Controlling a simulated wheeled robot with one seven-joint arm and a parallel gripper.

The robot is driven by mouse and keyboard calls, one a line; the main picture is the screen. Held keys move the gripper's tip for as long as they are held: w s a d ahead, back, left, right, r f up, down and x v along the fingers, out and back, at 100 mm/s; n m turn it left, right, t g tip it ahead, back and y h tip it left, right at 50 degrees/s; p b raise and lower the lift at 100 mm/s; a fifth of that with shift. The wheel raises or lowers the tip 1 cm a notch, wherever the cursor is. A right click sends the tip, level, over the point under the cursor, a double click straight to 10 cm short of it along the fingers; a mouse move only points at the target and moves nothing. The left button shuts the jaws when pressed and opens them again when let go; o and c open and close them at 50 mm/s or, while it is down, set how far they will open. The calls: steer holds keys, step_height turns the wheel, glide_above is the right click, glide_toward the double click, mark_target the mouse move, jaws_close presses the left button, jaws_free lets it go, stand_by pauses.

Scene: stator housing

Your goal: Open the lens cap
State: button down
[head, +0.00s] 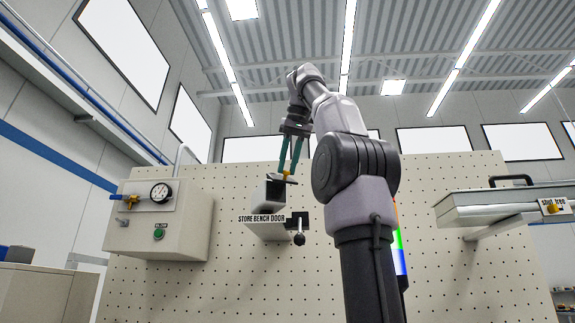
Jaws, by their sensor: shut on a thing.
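A small grey and black box-shaped unit (268,194) stands on a bracket on the pegboard in the head view. A thin pale flap (280,179), which looks like the lens cap, sits at its top and appears tilted off the unit. My gripper (288,170), with teal fingers, reaches down from above. Its fingertips are shut on a small yellow-orange tab (287,174) at the flap. The fingers partly hide the tab, and the unit's far side is not visible.
A control box (157,230) with a gauge and green button is at left. A case (500,207) juts out at right. Pegboard (230,285) below is clear.

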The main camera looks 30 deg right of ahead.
steer(key=c, duration=0.7)
jaws_free()
steer(key=s, duration=0.8)
steer(key=s+a+r, duration=0.1)
steer(key=s, duration=0.3)
steer(key=shift+s, duration=0.3)
